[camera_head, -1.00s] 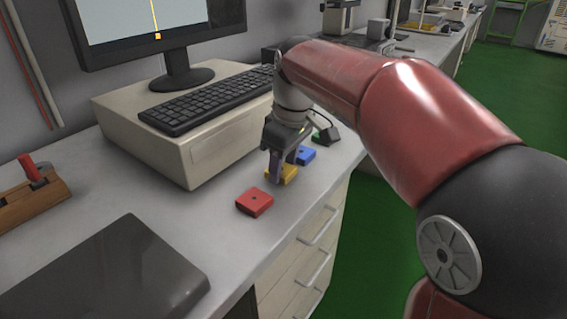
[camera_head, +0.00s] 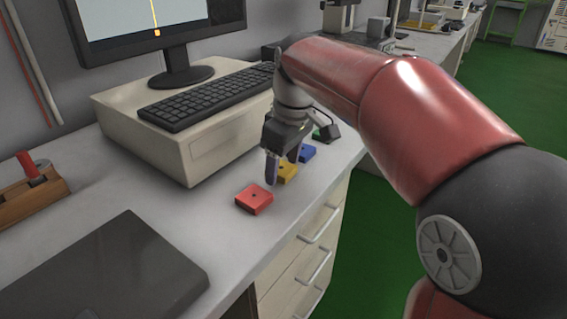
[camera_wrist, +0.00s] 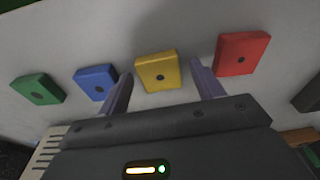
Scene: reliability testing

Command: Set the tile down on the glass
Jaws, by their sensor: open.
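Several square tiles, each with a dark dot, lie in a row on the grey bench: red (camera_head: 254,199), yellow (camera_head: 288,173), blue (camera_head: 307,153) and green (camera_head: 318,133). My gripper (camera_head: 281,170) is open and points down at the yellow tile, partly hiding it. In the wrist view the yellow tile (camera_wrist: 157,71) shows between my two fingers, with nothing clamped. The red tile (camera_wrist: 243,53) is to its right, the blue (camera_wrist: 96,82) and green (camera_wrist: 38,89) to its left. A dark, glossy flat panel, apparently the glass (camera_head: 120,270), lies at the lower left in the head view.
A beige computer case (camera_head: 190,140) with a black keyboard (camera_head: 208,101) stands behind the tiles, close to my gripper. A wooden block with a red-handled tool (camera_head: 33,168) is at far left. Clear bench lies between the red tile and the panel. Drawers (camera_head: 300,250) drop below the front edge.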

